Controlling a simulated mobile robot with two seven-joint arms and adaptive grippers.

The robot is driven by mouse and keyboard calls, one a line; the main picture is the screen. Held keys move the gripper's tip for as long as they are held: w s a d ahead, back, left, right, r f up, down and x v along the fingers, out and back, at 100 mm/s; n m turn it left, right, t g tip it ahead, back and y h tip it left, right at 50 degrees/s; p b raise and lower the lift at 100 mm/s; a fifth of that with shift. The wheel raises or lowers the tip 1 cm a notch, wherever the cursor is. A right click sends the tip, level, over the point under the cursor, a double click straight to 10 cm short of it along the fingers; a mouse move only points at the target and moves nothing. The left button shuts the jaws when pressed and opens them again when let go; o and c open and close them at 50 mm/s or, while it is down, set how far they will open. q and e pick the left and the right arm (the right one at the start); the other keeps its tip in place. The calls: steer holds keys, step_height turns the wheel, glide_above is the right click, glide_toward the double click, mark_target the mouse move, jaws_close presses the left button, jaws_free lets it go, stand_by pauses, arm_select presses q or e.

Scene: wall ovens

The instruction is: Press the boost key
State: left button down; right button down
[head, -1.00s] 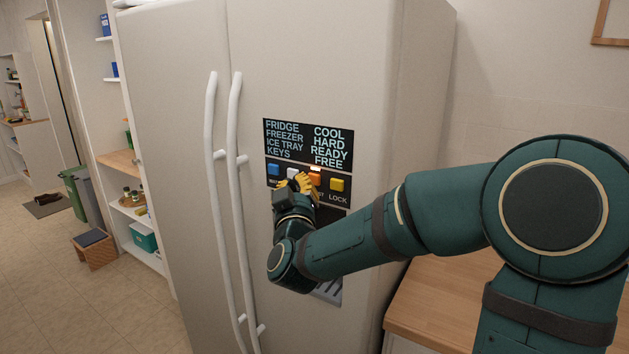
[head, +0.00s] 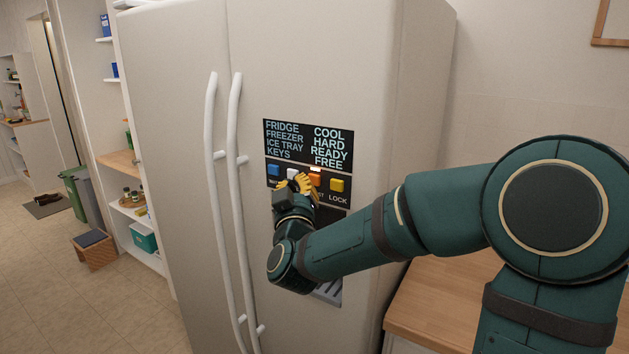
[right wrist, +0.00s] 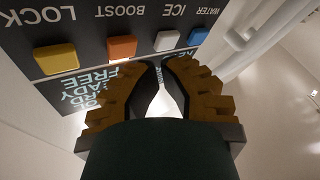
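The orange boost key (head: 315,178) is in the key row on the fridge's dark panel, between the white ice key (head: 292,173) and the yellow lock key (head: 337,185). In the right wrist view the panel is upside down; the orange key (right wrist: 122,47) sits under the word BOOST, left of the white ice key (right wrist: 167,41). My right gripper (head: 306,180) is in front of the panel, partly covering the ice and boost keys. Its yellow fingers (right wrist: 160,65) come together at the tips with nothing held. Contact with a key cannot be told. My left gripper is not in view.
The display (head: 309,143) above the keys reads ICE TRAY READY and KEYS FREE. The blue water key (head: 274,170) is at the row's left end. Two long white door handles (head: 233,200) stand left of the panel. A wooden counter (head: 440,305) is at lower right.

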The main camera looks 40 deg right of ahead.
steer(key=shift+d, duration=0.15)
steer(key=shift+w+d, duration=0.15)
steer(key=shift+d, duration=0.1)
steer(key=shift+w+d+b, duration=0.2)
steer(key=shift+d+b, duration=0.2)
steer(key=shift+d, duration=0.05)
stand_by(1.1)
steer(key=shift+a, duration=0.15)
steer(key=shift+s+a, duration=0.4)
steer(key=shift+a, duration=0.3)
steer(key=shift+a, duration=0.15)
steer(key=shift+s+a+b, duration=0.1)
steer(key=shift+s+a, duration=0.3)
steer(key=shift+a, duration=0.5)
steer(key=shift+s+a+b, duration=0.15)
steer(key=shift+s+a, duration=0.2)
steer(key=shift+a, duration=0.5)
steer(key=shift+s+a+b, duration=0.1)
steer(key=shift+s+a, duration=0.3)
steer(key=shift+a, duration=0.5)
